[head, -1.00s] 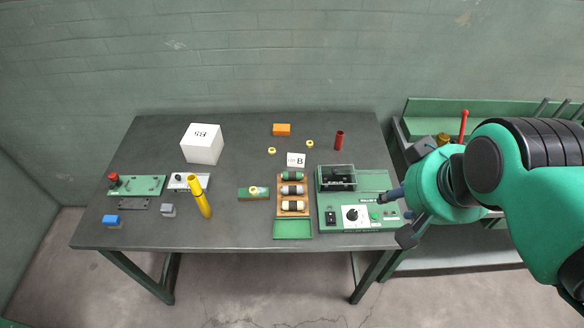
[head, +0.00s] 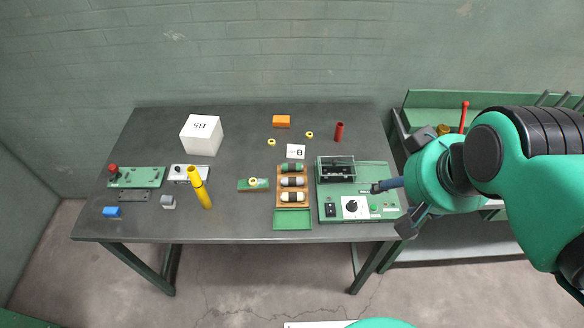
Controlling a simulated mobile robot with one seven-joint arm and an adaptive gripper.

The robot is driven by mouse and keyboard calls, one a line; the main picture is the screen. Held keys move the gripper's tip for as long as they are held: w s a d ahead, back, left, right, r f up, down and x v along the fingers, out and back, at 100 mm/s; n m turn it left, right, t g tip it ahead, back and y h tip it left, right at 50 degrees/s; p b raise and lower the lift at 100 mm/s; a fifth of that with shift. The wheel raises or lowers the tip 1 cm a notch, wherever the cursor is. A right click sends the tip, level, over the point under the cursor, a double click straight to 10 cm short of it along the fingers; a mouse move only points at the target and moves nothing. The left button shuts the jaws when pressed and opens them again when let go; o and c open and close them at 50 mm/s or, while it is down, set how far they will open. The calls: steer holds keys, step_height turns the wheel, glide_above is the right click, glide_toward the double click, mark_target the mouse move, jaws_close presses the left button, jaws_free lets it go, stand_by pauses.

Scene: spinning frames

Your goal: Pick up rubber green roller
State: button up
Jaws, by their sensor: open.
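A wooden rack (head: 279,186) stands right of the table's middle and holds three rollers lying crosswise. The far roller (head: 293,168) looks dark green with a pale part. The middle roller (head: 292,182) and the near roller (head: 292,197) look pale with dark bands. I cannot tell their material at this size. My gripper (head: 391,208) is open and empty, to the right of the rack, over the right edge of the green control panel (head: 376,173). It is apart from the rollers. The arm hides part of the table's right edge.
A green tray (head: 292,219) sits in front of the rack, and a white card (head: 296,151) marked 8 behind it. A red cylinder (head: 339,131) stands behind the panel.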

steer(key=w+a+f+n+g, duration=0.1)
steer(key=w+a+f+n, duration=0.15)
steer(key=w, duration=0.45)
steer(key=w+a+f+n+p, duration=0.1)
steer(key=w+a+n, duration=0.15)
steer(key=w, duration=0.45)
steer(key=w+a+f+n+g, duration=0.1)
steer(key=w+a+n, duration=0.1)
steer(key=w+n, duration=0.35)
steer(key=w+a+f+n+g, duration=0.1)
steer(key=w+a+f+n, duration=0.2)
steer(key=w+a+f, duration=0.2)
steer(key=w+a+f+n+y+p, duration=0.1)
steer(key=w+a+f+n, duration=0.2)
steer(key=w+f, duration=0.9)
steer(key=a+f, duration=0.3)
steer(key=shift+w+a+n+g, duration=0.15)
steer(key=shift+w+n+g, duration=0.1)
steer(key=shift+n+g, duration=0.15)
steer(key=shift+f, duration=0.15)
glide_above(293, 164)
steer(key=shift+s+f+b, duration=0.15)
steer(key=shift+f+b, duration=0.05)
steer(key=shift+f, duration=1.85)
steer(key=shift+s+f+b, duration=0.15)
steer(key=shift+f+b, duration=0.05)
steer(key=shift+f, duration=1.85)
steer(key=shift+f, duration=0.1)
